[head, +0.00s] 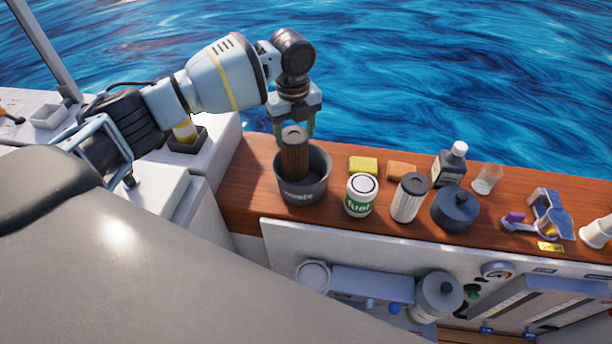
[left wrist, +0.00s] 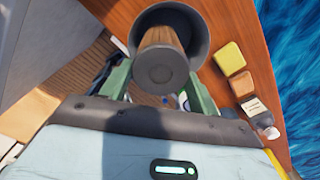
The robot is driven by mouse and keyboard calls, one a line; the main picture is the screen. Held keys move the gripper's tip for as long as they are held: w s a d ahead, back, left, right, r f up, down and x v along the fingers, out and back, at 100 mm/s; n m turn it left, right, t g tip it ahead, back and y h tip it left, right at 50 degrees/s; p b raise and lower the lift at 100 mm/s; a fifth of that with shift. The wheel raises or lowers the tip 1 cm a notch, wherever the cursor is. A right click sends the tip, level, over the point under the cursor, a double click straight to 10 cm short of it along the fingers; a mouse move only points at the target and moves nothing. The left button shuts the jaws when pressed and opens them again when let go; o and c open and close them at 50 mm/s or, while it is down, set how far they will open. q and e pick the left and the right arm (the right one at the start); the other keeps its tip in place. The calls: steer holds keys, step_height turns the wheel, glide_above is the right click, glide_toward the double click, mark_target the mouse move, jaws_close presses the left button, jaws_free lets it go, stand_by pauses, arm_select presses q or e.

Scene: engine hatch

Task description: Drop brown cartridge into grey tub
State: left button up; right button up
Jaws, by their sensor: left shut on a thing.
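The brown cartridge (head: 294,158) is a ribbed cylinder with a grey end cap, held upright. My left gripper (head: 294,127) is shut on its upper end from above. The grey tub (head: 304,192) stands on the wooden ledge, with the cartridge at its mouth and the lower end over or inside it; how deep is hard to tell. In the left wrist view the cartridge (left wrist: 161,62) lies between the green fingers, and the tub (left wrist: 203,27) shows around its far end. My right gripper is not in view.
A fuel can (head: 361,195), a white filter (head: 409,198), a dark lidded pot (head: 455,209), a yellow sponge (head: 363,165) and a brown block (head: 401,171) stand right of the tub. A dark bottle (head: 450,165) is behind them. Water lies beyond the ledge.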

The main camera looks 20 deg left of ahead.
arm_select(q)
step_height(320, 180, down, 2)
steer(key=shift+f+b, duration=0.25)
steer(key=shift+b, duration=0.05)
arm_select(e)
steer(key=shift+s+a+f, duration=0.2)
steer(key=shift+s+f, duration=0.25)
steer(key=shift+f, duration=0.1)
arm_select(q)
steer(key=shift+r, duration=0.1)
steer(key=o, duration=1.4)
step_height(320, 180, up, 7)
steer(key=shift+f, duration=0.2)
steer(key=shift+r, duration=0.6)
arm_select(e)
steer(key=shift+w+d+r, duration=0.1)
